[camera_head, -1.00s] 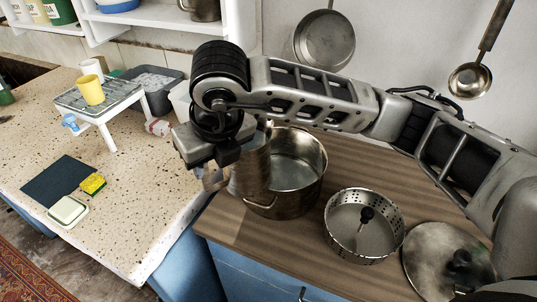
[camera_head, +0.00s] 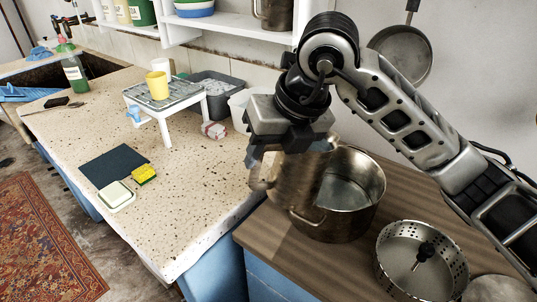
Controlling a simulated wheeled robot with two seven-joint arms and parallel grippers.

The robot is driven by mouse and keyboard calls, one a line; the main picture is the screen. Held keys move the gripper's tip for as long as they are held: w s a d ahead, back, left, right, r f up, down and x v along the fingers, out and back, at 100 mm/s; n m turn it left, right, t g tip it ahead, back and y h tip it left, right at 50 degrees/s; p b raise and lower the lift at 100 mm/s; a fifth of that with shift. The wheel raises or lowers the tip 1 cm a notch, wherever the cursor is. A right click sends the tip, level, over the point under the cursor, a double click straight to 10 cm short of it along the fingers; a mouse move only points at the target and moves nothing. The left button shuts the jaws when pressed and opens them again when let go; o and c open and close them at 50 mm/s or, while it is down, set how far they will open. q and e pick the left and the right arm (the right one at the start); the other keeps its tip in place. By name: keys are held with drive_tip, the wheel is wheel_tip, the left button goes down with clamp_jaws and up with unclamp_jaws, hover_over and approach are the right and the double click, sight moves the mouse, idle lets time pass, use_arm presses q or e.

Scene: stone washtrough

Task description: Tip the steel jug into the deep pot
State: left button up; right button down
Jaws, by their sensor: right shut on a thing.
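My right gripper (camera_head: 268,158) comes in from the right and is shut on the handle of the steel jug (camera_head: 309,184). The jug is a worn metal vessel, held up and looking close to upright or slightly tilted. The gripper hides part of its top. The deep pot (camera_head: 352,222) is a wide steel pot with side handles on the wooden worktop. The jug covers the pot's left part in this view; I cannot tell how far it reaches over the rim. The visible inside of the pot is pale grey. My left gripper is not in view.
A perforated steel strainer (camera_head: 420,262) stands right of the pot on the wooden worktop (camera_head: 290,255). A lid lies at the lower right edge. A white rack (camera_head: 165,106) with a yellow cup stands on the stone counter (camera_head: 195,190). A pan hangs on the wall behind.

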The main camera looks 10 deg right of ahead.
drive_tip(key=shift+r+y, duration=0.4)
drive_tip(key=shift+w+d+r, duration=0.1)
drive_tip(key=shift+d, duration=0.1)
idle(0.3)
drive_tip(key=shift+w+d+r+m+g+y+b, duration=0.1)
drive_tip(key=shift+d+r+m+g+y+b, duration=0.15)
drive_tip(key=shift+y, duration=0.3)
drive_tip(key=shift+d+r+m+g+y+b, duration=0.1)
drive_tip(key=shift+r+y+b, duration=0.2)
drive_tip(key=shift+y, duration=0.25)
idle(0.3)
drive_tip(key=shift+w+d+r+m+y+b, duration=0.15)
drive_tip(key=shift+d+r+y+b, duration=0.1)
drive_tip(key=shift+d+y+b, duration=0.35)
drive_tip(key=shift+w+d+r+m+y+b, duration=0.1)
drive_tip(key=shift+d+r+y+b, duration=0.25)
drive_tip(key=shift+y, duration=0.45)
idle(4.2)
